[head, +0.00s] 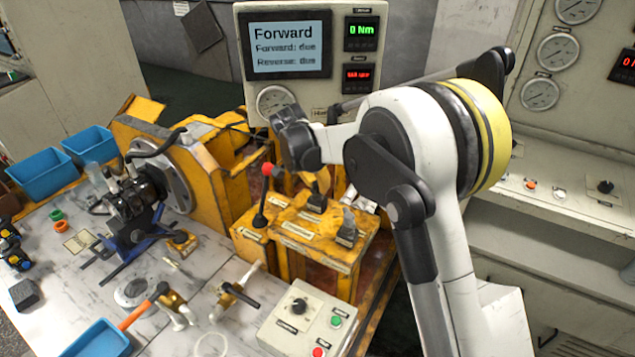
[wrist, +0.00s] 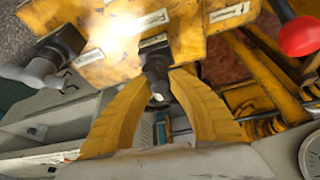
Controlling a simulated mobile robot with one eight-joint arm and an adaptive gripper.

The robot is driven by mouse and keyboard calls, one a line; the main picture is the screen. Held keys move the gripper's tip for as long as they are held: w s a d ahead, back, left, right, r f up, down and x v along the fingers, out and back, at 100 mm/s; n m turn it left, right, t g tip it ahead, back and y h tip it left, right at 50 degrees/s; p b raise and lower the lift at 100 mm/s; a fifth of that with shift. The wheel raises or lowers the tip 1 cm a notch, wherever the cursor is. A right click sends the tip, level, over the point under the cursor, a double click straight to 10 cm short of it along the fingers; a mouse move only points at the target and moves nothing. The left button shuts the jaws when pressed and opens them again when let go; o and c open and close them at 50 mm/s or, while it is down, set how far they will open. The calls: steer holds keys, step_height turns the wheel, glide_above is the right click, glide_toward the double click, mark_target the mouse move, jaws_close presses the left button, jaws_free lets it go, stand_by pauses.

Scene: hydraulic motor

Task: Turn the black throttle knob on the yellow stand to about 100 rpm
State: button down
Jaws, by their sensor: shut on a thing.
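The yellow stand (head: 318,246) stands in the middle of the head view and fills the top of the wrist view (wrist: 185,38). The black knob (wrist: 157,60) on it sits between the yellow fingers of my gripper (wrist: 160,80) in the wrist view. My gripper is shut on this knob, and its fingertips hide part of it. In the head view the knob (head: 317,204) shows just below my gripper (head: 322,189). The screen (head: 287,47) reads "Forward", with Forward and Reverse both "due". The green readout (head: 361,31) shows 0 Nm. The red readout (head: 359,76) is too blurred to read.
A red-ball lever (head: 262,205) stands left of the knob, and another dark handle (head: 348,233) stands nearer on the stand. A control box (head: 305,318) with a knob and buttons is in front. A motor (head: 130,197) and blue bins (head: 43,175) are at left.

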steer(key=m, duration=0.2)
steer(key=m+g+h+p, duration=0.1)
steer(key=m, duration=0.1)
steer(key=shift+m+g, duration=0.3)
steer(key=shift+m, duration=0.1)
stand_by(0.5)
steer(key=c, duration=1.2)
jaws_free()
steer(key=v, duration=1.2)
steer(key=shift+a, duration=0.1)
